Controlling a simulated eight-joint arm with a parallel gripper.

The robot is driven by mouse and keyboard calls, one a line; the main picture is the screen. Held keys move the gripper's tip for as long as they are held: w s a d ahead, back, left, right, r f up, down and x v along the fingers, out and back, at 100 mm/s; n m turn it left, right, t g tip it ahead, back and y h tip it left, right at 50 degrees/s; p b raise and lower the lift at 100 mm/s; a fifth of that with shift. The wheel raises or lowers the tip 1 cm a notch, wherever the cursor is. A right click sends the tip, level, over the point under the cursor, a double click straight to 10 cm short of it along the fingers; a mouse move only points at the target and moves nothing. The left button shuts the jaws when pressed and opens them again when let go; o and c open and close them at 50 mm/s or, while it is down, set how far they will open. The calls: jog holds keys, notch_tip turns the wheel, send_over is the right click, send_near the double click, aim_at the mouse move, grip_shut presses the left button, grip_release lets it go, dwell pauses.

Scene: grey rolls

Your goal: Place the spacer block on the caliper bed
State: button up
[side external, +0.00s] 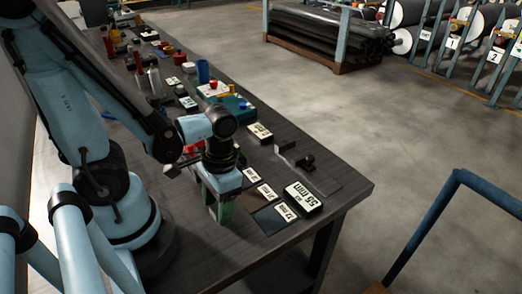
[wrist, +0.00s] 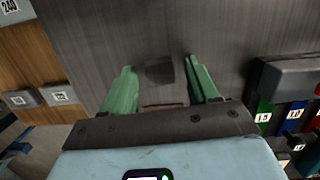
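My gripper (side external: 222,211) points down over the near part of the bench, left of the labelled blocks. In the wrist view its green fingers (wrist: 158,68) are spread apart. A small dark square (wrist: 160,71) shows between and beyond the fingertips; I cannot tell whether it is a block or a mark on the surface. A dark block labelled 55 mm (side external: 305,198) lies near the bench's right edge. Smaller labelled pieces (side external: 266,192) lie beside it. A metal and black device, perhaps the caliper (side external: 306,161), lies on a dark flat plate (side external: 320,180). Which piece is the spacer block is unclear.
Another labelled block (side external: 260,132) and a teal box (side external: 237,107) stand farther back on the bench. A blue cylinder (side external: 203,71) and several bottles and tools crowd the far end. In the wrist view, a grey box (wrist: 290,76) stands at right.

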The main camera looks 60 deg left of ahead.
aim_at(215, 208)
jog(key=shift+r, duration=0.1)
jog(key=shift+w+a+r, duration=0.1)
jog(key=shift+r, duration=0.95)
jog(key=shift+w+a+r, duration=0.1)
jog(key=shift+r, duration=0.9)
jog(key=shift+w+r, duration=0.5)
jog(key=shift+r, duration=3.3)
jog(key=w+a+t, duration=0.1)
jog(key=w+t, duration=0.7)
jog(key=w, duration=0.1)
jog(key=shift+w+r+m, duration=0.15)
jog(key=shift+r+m, duration=0.1)
jog(key=shift+m, duration=0.05)
jog(key=shift+w+a+r+t, duration=0.1)
jog(key=shift+w+r+t, duration=0.2)
jog(key=shift+w+t, duration=0.2)
